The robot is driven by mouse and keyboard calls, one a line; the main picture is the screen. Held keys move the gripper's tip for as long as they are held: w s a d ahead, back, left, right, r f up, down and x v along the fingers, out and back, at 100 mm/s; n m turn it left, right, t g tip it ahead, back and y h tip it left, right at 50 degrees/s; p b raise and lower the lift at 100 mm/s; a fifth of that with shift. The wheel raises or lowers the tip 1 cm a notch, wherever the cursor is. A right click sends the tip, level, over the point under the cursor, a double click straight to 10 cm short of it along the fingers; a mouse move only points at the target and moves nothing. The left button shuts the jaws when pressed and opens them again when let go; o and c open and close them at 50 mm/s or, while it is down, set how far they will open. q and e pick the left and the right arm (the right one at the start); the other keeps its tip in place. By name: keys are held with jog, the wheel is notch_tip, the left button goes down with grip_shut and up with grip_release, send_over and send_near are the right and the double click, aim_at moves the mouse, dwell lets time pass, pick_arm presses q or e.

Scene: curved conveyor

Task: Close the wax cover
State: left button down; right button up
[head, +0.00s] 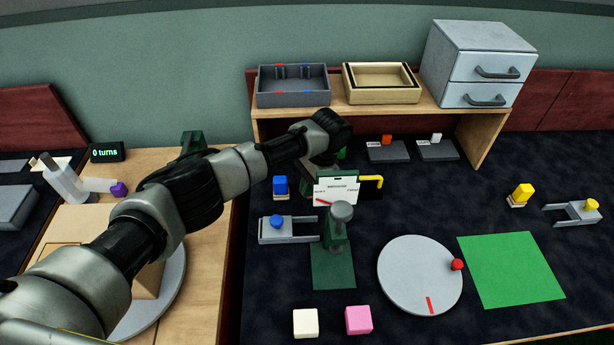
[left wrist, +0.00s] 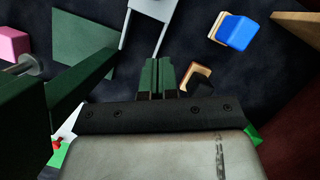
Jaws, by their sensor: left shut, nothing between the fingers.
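I cannot tell for sure which thing is the wax cover. A dark piece with a yellow bent handle (head: 371,181) lies just right of the white card (head: 336,188). My left gripper (left wrist: 156,72) is shut and empty, its green fingers together in the left wrist view. In the head view its hand is behind and above the card, which hides the fingertips. In the left wrist view, a small wooden-edged dark block (left wrist: 197,78) is just right of the fingertips. My right gripper is not in view.
A green press with a grey knob (head: 341,212) stands before the card. A blue block (head: 280,186) and a grey fork-shaped holder (head: 275,230) are left of it. A wooden shelf (head: 380,108) stands behind. A grey disc (head: 410,275) and green mat (head: 510,270) lie right.

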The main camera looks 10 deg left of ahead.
aim_at(276, 218)
pick_arm(q)
jog(key=x, duration=0.3)
jog(key=shift+s+a+f, duration=0.1)
jog(key=shift+a+f, duration=0.1)
jog(key=shift+f, duration=0.15)
jog(key=s+a+p, duration=0.2)
jog(key=shift+a+f, duration=0.3)
jog(key=shift+f, duration=0.1)
jog(key=shift+s+a+f+p, duration=0.25)
jog(key=shift+s+a+p, duration=0.05)
jog(key=shift+a, duration=0.05)
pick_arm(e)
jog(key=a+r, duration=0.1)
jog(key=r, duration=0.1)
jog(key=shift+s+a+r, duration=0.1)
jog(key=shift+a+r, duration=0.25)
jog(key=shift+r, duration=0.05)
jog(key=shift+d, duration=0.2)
